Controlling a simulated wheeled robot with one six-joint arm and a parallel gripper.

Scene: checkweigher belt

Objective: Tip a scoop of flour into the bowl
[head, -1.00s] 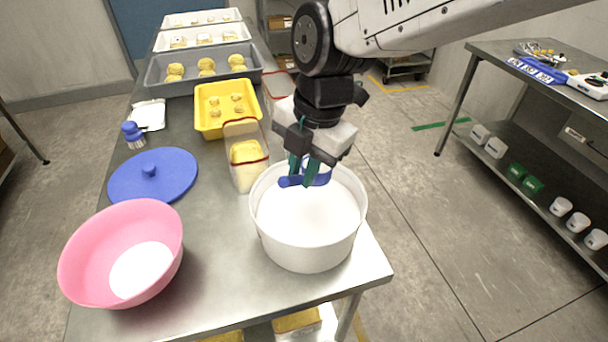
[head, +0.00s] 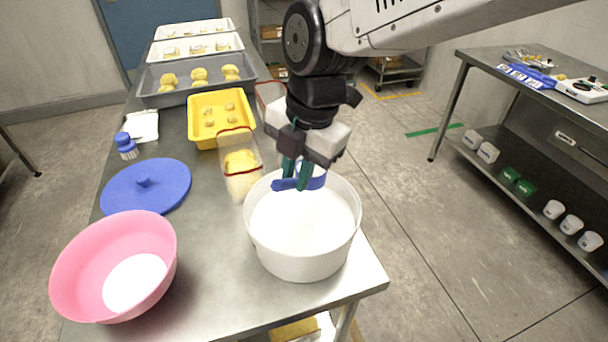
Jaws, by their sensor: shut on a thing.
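A large white tub (head: 302,262) of flour (head: 300,222) stands at the front right of the steel table. My gripper (head: 296,180) points down into the tub's far side and is shut on a blue scoop (head: 284,184). The scoop is over the flour inside the rim; whether it touches the flour or holds any, I cannot tell. The pink bowl (head: 82,262) stands at the front left of the table, with a white patch of flour (head: 134,283) in its bottom.
A blue lid (head: 168,190) lies behind the bowl. A clear container with yellow contents (head: 240,162) stands just behind the tub. A yellow tray (head: 203,136), a blue-capped bottle (head: 126,146) and dough trays (head: 160,97) are farther back. The tabletop between bowl and tub is clear.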

